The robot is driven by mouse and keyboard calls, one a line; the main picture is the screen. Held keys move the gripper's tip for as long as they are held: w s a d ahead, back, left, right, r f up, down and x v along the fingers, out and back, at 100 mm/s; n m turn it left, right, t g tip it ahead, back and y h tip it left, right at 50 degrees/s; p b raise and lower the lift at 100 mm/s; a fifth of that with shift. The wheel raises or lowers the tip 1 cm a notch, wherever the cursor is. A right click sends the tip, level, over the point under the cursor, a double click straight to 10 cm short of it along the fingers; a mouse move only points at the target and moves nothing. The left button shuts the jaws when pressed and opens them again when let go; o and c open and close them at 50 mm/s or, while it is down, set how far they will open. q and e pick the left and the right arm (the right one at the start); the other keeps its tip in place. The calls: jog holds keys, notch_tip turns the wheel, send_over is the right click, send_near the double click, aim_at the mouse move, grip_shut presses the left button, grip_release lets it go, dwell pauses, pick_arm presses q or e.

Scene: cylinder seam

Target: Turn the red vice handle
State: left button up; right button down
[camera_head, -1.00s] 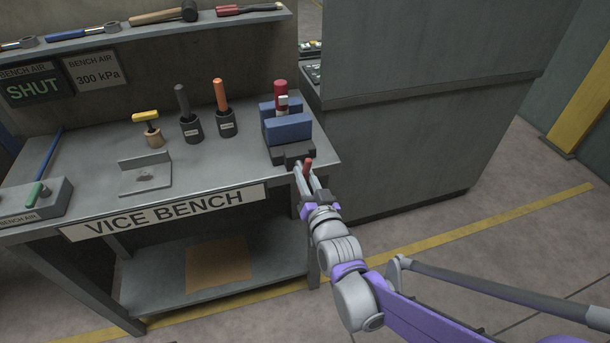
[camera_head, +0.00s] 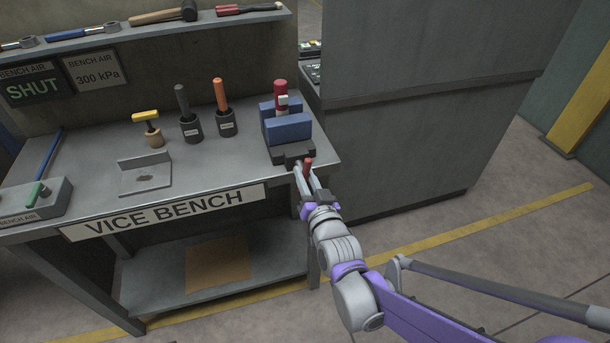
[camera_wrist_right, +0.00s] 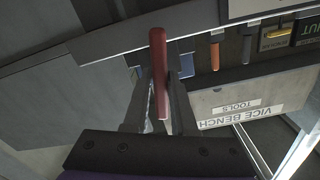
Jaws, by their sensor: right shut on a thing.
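The vice (camera_head: 286,130) has blue jaws and a dark base at the bench's right front corner. A red cylinder with a white piece (camera_head: 281,96) stands in its jaws. The red vice handle (camera_head: 308,164) sticks up at the vice's front, at the bench edge. My right gripper (camera_head: 303,173) is at the handle, its fingers shut on it. In the right wrist view the red handle (camera_wrist_right: 159,72) lies between the two fingers of the gripper (camera_wrist_right: 162,100). My left gripper is not in view.
On the vice bench (camera_head: 95,180) stand a yellow-handled tool (camera_head: 146,122), a black-handled tool (camera_head: 183,100) and an orange-handled tool (camera_head: 221,95) in holders, and a metal angle plate (camera_head: 145,175). A grey cabinet (camera_head: 400,140) stands close on the right. Open floor lies in front.

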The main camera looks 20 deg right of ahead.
jog(key=c, duration=0.8)
grip_release()
jog(key=s+p, duration=0.1)
jog(key=s, duration=0.9)
jog(key=shift+s+d, duration=0.15)
jog(key=shift+s, duration=0.25)
jog(key=shift+c, duration=0.3)
